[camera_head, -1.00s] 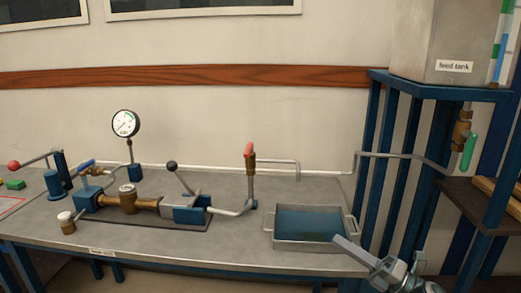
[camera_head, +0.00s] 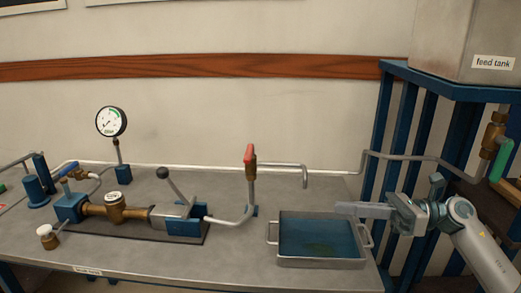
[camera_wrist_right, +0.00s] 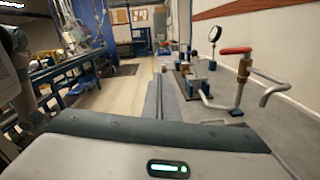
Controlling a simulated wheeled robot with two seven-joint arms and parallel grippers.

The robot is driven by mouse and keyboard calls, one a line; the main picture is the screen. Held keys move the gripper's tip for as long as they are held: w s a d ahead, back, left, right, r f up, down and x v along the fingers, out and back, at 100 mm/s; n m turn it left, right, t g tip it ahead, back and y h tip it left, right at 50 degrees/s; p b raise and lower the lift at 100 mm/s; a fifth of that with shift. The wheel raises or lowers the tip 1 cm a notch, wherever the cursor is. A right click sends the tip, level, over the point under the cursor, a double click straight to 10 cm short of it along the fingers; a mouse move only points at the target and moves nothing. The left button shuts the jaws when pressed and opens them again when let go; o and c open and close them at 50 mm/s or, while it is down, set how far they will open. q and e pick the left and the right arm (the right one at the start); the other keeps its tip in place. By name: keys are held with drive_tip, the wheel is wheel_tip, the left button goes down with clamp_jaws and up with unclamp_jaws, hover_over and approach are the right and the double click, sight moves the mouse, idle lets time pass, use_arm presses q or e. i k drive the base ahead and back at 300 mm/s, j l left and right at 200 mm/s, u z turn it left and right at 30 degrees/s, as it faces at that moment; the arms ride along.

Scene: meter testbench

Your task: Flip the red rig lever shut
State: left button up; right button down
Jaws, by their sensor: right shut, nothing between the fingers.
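The red lever (camera_head: 249,153) sits on a brass valve (camera_head: 251,170) atop the bent grey pipe rising from the bench. In the right wrist view the red lever (camera_wrist_right: 236,51) lies roughly level, across its valve. My right gripper (camera_head: 342,208) is shut and empty, pointing left above the right side of the water tray. It is to the right of the lever and apart from it. Its shut fingers (camera_wrist_right: 163,80) also show in the right wrist view, with the lever to their right. My left gripper is not in view.
The blue-water tray (camera_head: 320,262) stands on the bench at right. A black-knobbed lever (camera_head: 163,173), brass meter (camera_head: 117,205) and round gauge (camera_head: 111,121) stand left. The spout pipe (camera_head: 304,175) lies between lever and gripper. The blue tank stand (camera_head: 385,130) is at right.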

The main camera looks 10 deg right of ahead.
sight(250, 151)
drive_tip(key=i, duration=0.95)
